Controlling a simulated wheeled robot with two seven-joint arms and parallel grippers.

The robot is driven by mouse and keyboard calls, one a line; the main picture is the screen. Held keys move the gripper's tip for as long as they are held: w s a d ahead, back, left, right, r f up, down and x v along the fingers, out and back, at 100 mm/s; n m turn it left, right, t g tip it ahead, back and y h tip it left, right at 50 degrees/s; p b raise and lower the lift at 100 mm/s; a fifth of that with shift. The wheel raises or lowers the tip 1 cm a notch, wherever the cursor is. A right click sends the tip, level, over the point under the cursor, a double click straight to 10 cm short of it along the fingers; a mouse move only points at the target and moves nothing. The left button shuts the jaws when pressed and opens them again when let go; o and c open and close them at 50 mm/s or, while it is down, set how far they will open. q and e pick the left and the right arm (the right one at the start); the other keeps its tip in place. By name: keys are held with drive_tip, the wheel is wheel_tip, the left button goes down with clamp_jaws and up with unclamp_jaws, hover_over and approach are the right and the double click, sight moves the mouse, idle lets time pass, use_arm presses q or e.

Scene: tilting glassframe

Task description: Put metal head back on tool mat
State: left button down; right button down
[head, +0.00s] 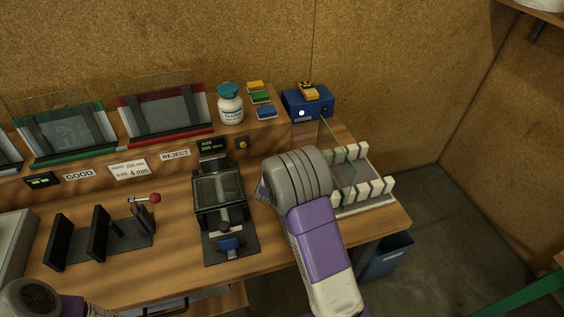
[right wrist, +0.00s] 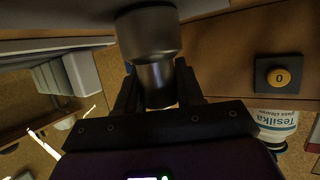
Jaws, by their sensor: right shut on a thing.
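The metal head (right wrist: 150,38) is a dark grey stepped cylinder, wide at one end and narrower at the other. In the right wrist view my right gripper (right wrist: 157,88) is shut on its narrow part, with a dark finger on each side. In the head view my right wrist hides the gripper and the metal head, just right of the glass fixture (head: 219,190). I cannot make out a tool mat for certain; part of the bench there is behind my right arm. My left arm shows only at the bottom left corner; its gripper is out of frame.
A rack with white blocks (head: 375,188) and an upright glass pane stands right of my right arm. A red-knobbed lever (head: 154,198) and black upright plates (head: 98,233) stand left. A white bottle (head: 230,105) and blue box (head: 296,103) are on the back shelf.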

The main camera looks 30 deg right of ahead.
drive_tip(key=c, duration=1.2)
unclamp_jaws()
drive_tip(key=shift+f, duration=0.2)
drive_tip(key=o, duration=0.5)
drive_tip(key=shift+r, duration=0.2)
drive_tip(key=shift+p+v, duration=1.15)
drive_tip(key=shift+v, duration=4.9)
drive_tip(key=shift+f, duration=0.1)
